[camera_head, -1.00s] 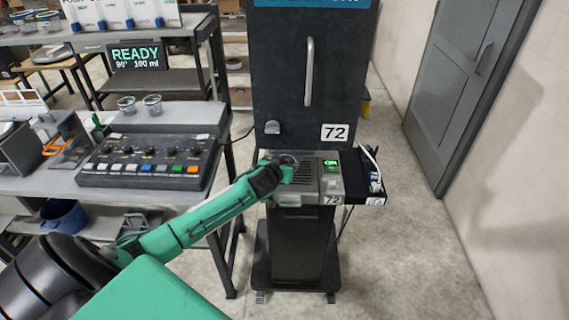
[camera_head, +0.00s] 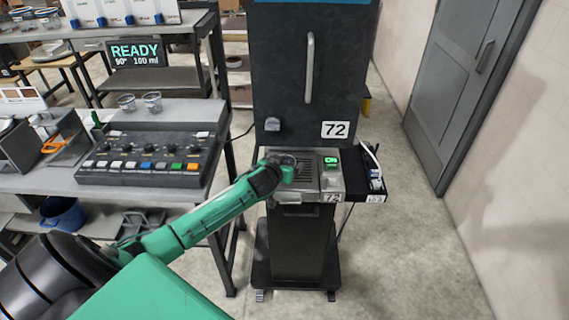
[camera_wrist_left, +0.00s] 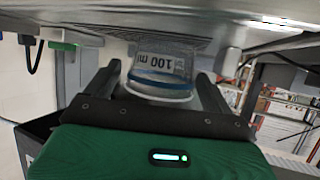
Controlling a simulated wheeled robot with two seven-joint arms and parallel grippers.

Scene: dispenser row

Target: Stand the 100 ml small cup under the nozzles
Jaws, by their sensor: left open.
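The small clear cup (camera_wrist_left: 162,68) with a "100 ml" label stands on the slotted metal tray (camera_head: 312,160) of the dark dispenser numbered 72. The left wrist view shows it upside down. My left gripper (camera_wrist_left: 160,85) is open, with one finger on each side of the cup; I cannot tell if either touches it. In the head view my left gripper (camera_head: 287,172) is at the tray's left part and hides most of the cup. A small dark block (camera_head: 272,125) sticks out of the dispenser front above the tray; I cannot make out separate nozzles. My right gripper is not in view.
A green ON light (camera_head: 331,161) sits on the tray's right. A bench at left carries a button panel (camera_head: 152,158), two clear cups (camera_head: 152,102) and a READY 90°, 100 ml display (camera_head: 138,53). A small side shelf (camera_head: 367,185) is right of the tray. Floor at right is clear.

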